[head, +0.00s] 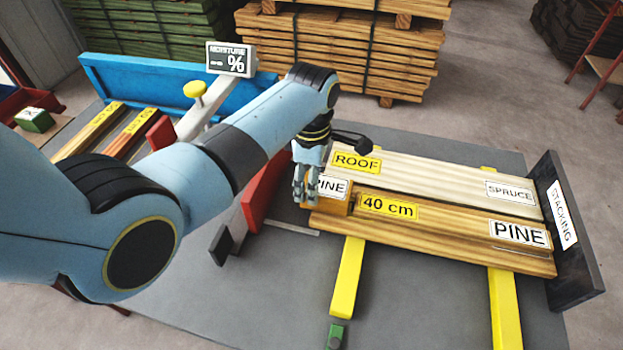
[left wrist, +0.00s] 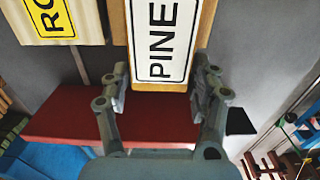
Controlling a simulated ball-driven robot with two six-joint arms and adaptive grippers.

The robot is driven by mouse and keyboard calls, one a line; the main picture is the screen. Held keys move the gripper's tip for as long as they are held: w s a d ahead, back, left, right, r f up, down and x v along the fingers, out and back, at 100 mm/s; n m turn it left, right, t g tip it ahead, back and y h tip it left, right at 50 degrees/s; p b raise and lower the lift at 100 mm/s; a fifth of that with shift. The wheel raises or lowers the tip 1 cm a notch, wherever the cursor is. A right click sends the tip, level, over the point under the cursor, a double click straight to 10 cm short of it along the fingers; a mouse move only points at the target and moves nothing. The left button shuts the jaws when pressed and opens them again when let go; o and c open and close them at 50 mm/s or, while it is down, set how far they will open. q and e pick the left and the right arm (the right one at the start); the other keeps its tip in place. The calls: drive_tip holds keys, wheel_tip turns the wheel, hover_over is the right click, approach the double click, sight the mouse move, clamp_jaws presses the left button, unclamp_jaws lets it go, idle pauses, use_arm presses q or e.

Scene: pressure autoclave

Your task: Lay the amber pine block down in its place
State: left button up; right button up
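The amber pine block (head: 340,204) carries a white PINE label. In the head view it lies level over the left end of the pine board (head: 440,224), beside the spruce board (head: 430,178). I cannot tell whether it touches the board underneath. My left gripper (head: 306,192) points down at the block's left end and hides part of its label. In the left wrist view the fingers (left wrist: 160,88) stand on both sides of the block's end (left wrist: 160,87), close against its long sides, and look shut on it. My right gripper is not in view.
A dark STACKING stop (head: 570,222) stands at the boards' right end. Yellow bearers (head: 348,278) lie under the boards. A red piece (head: 265,182) and a moisture display (head: 230,60) are to the left.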

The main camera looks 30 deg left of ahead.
use_arm(q)
drive_tip(key=shift+o, duration=1.2)
wheel_tip(320, 180, up, 12)
